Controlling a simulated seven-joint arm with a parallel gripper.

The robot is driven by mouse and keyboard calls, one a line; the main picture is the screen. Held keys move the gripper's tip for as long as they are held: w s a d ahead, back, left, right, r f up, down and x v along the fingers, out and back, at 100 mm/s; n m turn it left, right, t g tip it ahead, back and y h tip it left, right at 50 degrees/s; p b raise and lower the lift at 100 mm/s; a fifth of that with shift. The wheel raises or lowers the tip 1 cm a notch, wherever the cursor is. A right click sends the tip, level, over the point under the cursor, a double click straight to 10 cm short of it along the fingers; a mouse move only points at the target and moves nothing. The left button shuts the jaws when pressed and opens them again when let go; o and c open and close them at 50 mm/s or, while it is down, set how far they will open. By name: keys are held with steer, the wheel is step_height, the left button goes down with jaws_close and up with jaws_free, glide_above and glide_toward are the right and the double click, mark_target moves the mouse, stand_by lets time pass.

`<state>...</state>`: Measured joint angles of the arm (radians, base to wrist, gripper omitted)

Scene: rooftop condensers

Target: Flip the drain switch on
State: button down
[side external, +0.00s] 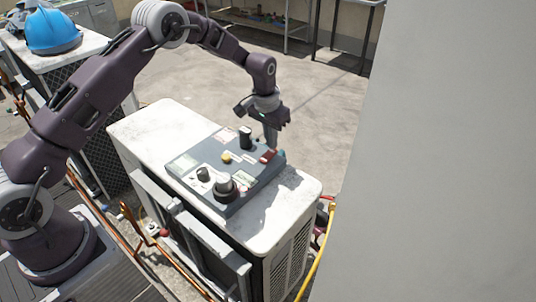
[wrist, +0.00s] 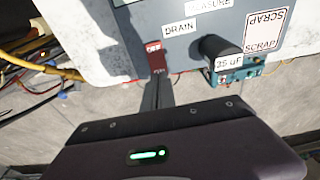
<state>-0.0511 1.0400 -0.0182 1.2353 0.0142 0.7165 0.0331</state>
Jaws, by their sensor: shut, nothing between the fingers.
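The drain switch is a red rocker (wrist: 156,58) beside the "DRAIN" label (wrist: 180,28) in the wrist view. A small pale marking shows at its upper end, and I cannot tell which way it is set. It also shows as a red patch (side external: 268,156) near the far right edge of the grey control box (side external: 240,199) in the side view. My gripper (wrist: 157,82) is shut and empty, its fingertips right at the switch's lower end in the wrist view. I cannot tell whether they touch it. In the side view my gripper (side external: 271,145) points down over it.
A black cylinder (side external: 245,138) stands on the box near my gripper; another cylinder (side external: 225,190), a yellow button (side external: 226,157) and a black knob (side external: 203,174) are also there. The box rests on a white condenser (side external: 145,128). A large grey surface (side external: 440,150) fills the right.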

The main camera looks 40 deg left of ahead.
mark_target(271, 151)
steer(key=shift+f, duration=1)
stand_by(0.7)
steer(key=shift+r, duration=3.55)
